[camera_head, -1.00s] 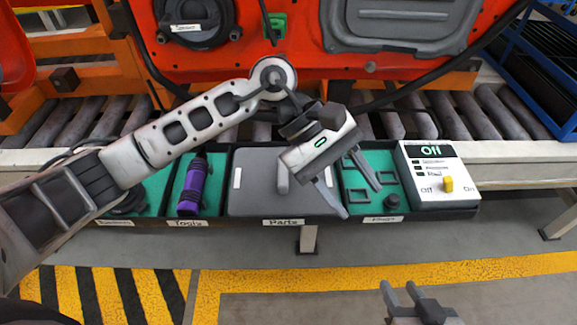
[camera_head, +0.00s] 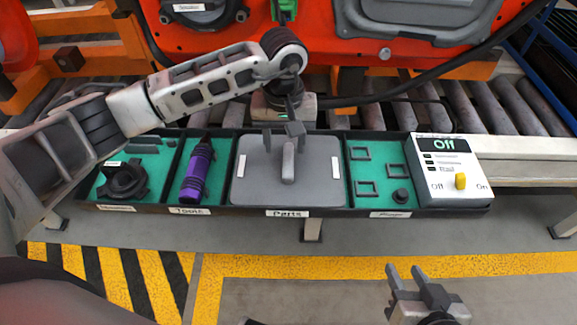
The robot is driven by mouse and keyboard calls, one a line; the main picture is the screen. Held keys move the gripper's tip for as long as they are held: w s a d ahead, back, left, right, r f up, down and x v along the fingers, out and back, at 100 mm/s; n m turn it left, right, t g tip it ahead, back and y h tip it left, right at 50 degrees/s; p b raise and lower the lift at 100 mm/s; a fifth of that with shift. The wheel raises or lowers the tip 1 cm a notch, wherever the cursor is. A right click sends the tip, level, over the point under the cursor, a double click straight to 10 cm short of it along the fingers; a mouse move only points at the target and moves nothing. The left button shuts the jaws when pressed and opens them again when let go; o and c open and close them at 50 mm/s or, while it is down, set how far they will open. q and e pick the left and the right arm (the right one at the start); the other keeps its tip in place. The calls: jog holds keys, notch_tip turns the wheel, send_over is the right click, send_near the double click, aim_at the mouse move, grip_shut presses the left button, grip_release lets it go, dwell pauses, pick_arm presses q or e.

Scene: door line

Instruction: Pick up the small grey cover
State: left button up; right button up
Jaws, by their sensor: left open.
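The small grey cover (camera_head: 250,185) is a flat grey plate with a raised upright handle (camera_head: 288,165) and two white strips. It lies over the compartment labelled Parts in the tray. My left gripper (camera_head: 283,140) is over the back half of the cover, just behind and above the handle, pointing down. It is open and empty; I cannot tell if a finger touches the handle. My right gripper (camera_head: 406,271) is low at the front, away from the tray, with its fingers apart and nothing between them.
The tray (camera_head: 220,211) also holds a purple tool (camera_head: 197,173), a dark round part (camera_head: 124,181) and small grey frames (camera_head: 367,187). A control box (camera_head: 450,165) reading Off stands at its right. The red door (camera_head: 310,45) and conveyor rollers (camera_head: 478,110) are behind.

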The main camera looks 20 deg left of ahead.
aim_at(289, 160)
pick_arm(q)
jog(key=f, duration=0.5)
jog(key=shift+d, duration=0.4)
jog(key=shift+f, duration=0.2)
jog(key=shift+f, duration=0.15)
jog(key=shift+f, duration=0.1)
grip_shut()
dwell(1.3)
